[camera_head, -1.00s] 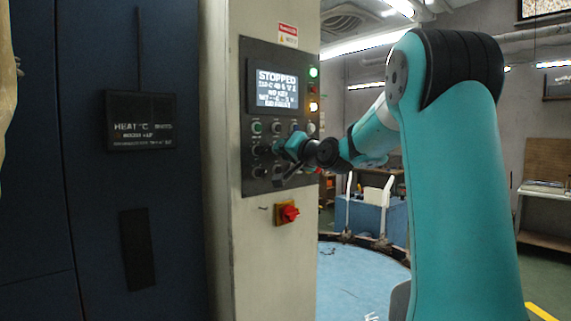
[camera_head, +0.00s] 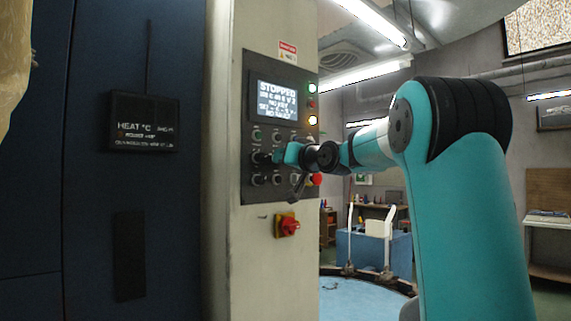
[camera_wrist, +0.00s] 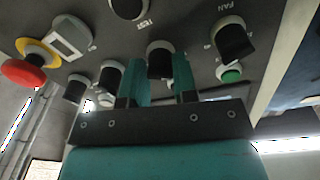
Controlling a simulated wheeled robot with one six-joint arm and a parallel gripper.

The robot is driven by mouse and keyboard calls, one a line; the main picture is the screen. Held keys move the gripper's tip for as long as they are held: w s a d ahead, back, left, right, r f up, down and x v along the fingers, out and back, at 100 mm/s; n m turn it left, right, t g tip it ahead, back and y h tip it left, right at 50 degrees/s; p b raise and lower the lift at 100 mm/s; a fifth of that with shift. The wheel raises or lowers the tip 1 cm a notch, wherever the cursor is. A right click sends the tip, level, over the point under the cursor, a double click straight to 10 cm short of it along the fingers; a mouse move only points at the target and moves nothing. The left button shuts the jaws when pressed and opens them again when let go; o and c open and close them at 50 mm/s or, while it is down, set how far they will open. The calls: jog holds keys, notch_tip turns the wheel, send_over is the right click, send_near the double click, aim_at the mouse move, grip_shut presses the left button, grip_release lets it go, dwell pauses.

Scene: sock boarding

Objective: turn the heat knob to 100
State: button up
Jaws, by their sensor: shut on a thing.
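The control panel (camera_head: 248,110) stands on a pale column, with rows of dark knobs and buttons below a lit screen (camera_head: 277,100) reading STOPPED. My gripper (camera_head: 280,155) is at the middle of these rows in the head view and hides part of them. In the wrist view my gripper (camera_wrist: 161,85) has its two teal fingers on either side of a black knob (camera_wrist: 159,62) with a pale collar, and is shut on it. I cannot read this knob's label or its setting. A separate dark display (camera_head: 143,122) reads HEAT °C; its number is too blurred to read.
Other black knobs (camera_wrist: 235,42) sit close around the fingers, with a green button (camera_wrist: 231,74) nearby. A red emergency button (camera_wrist: 22,72) on a yellow ring is at the left of the wrist view. A red rotary switch (camera_head: 288,226) is below the panel.

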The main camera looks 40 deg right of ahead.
jog(key=o, duration=0.9)
jog(key=shift+a, duration=0.1)
jog(key=s+a+b, duration=0.2)
jog(key=s+b, duration=0.3)
jog(key=s, duration=1.2)
jog(key=shift+s+f, duration=0.15)
jog(key=shift+f, duration=0.25)
jog(key=shift+d, duration=0.1)
